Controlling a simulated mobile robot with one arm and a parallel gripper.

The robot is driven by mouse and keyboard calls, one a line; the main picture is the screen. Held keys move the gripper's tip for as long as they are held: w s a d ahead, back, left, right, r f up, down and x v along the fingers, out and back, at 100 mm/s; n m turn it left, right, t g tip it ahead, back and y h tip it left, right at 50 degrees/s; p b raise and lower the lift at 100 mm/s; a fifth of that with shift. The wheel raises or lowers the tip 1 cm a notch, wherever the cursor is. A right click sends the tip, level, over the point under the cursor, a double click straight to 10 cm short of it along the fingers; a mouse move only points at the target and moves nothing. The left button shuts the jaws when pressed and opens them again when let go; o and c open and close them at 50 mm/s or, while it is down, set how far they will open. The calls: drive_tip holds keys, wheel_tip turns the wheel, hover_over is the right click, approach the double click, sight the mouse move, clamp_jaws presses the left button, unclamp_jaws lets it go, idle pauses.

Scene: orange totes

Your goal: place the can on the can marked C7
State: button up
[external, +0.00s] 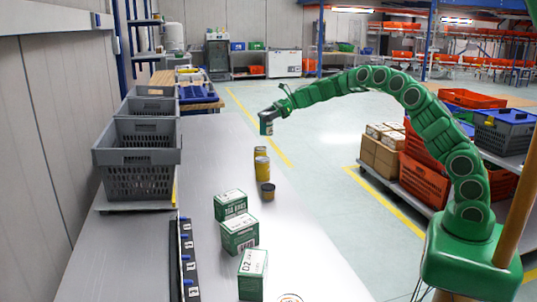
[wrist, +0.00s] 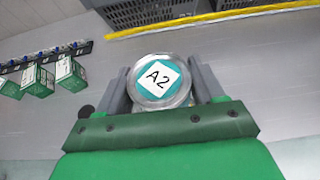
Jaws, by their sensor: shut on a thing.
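In the wrist view the A2 can (wrist: 160,80) sits between both fingers of the gripper (wrist: 163,88). Below and nearer on the table stand a yellow can (external: 262,168), another yellowish can (external: 261,151) just behind it, and a short dark can (external: 268,192) in front. I cannot read C7 on any of them. A dark round shape (wrist: 85,111) lies left of the gripper in the wrist view.
Green-and-white boxes (external: 240,234) stand in a row on the near table, one marked D2 (external: 252,274). A dark rail with blue clips (external: 186,260) lies left of them. Grey crates (external: 138,180) line the left edge. The far middle of the table is clear.

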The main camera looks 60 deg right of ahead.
drive_tip(key=shift+w+d+f, duration=0.2)
drive_tip(key=shift+w+f, duration=1.3)
drive_tip(key=shift+f, duration=0.3)
drive_tip(key=shift+w+f, duration=0.2)
drive_tip(key=shift+f, duration=1.55)
drive_tip(key=o, duration=1.3)
drive_tip(key=shift+f, duration=0.1)
